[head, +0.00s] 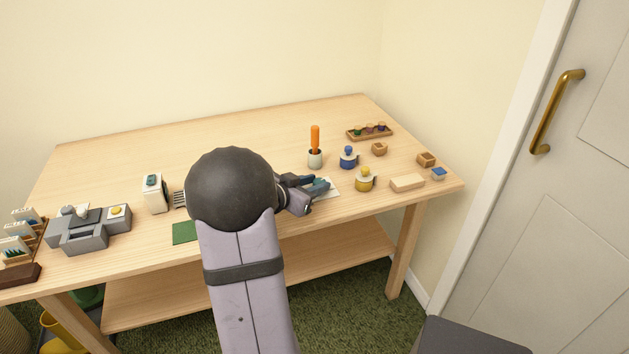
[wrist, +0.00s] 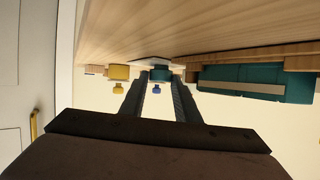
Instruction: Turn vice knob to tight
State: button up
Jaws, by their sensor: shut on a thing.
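My gripper (head: 314,189) is low over the table's front part, right of the middle. A small teal-blue part (head: 320,184) shows at its fingertips beside a white sheet. In the wrist view, upside down, the two dark fingers of my gripper (wrist: 157,82) flank a small teal piece (wrist: 161,75); I cannot tell if it is the vice knob. A larger teal block (wrist: 255,76) with a pale bar lies to the right there and may be the vice. In the head view my arm hides that area. No knob marking is readable.
A yellow jar (head: 365,180), a blue jar (head: 348,158) and a wooden block (head: 407,183) stand right of my gripper. An orange-handled tool (head: 315,140) stands in a cup behind. A grey device (head: 88,232) is at the left. The table's back left is clear.

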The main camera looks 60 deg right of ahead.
jog(key=shift+f, duration=0.15)
jog(key=o, duration=1)
jog(key=shift+o, duration=0.2)
notch_tip(320, 180, up, 10)
jog(key=p, duration=0.4)
